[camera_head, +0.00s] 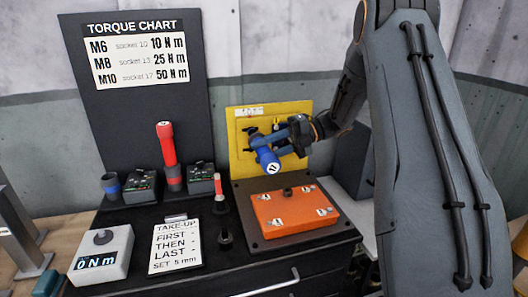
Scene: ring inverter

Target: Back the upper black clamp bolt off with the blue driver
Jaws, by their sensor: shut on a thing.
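The blue driver (267,160) is in my gripper (284,141), in front of the yellow panel (240,164). The driver's thick blue end with a pale mark faces the camera and tilts down. My gripper is shut on it from the right. A small black part (249,130) shows on the panel's upper left, and I cannot tell whether it is the upper clamp bolt. The driver's far end and any contact with a bolt are hidden behind the driver and gripper.
An orange block (294,211) sits on a dark plate below the panel. A red tool (167,148) stands upright at left, beside black chargers (201,178). A take-up card (176,246) and a 0 Nm meter (104,252) lie in front. My arm fills the right side.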

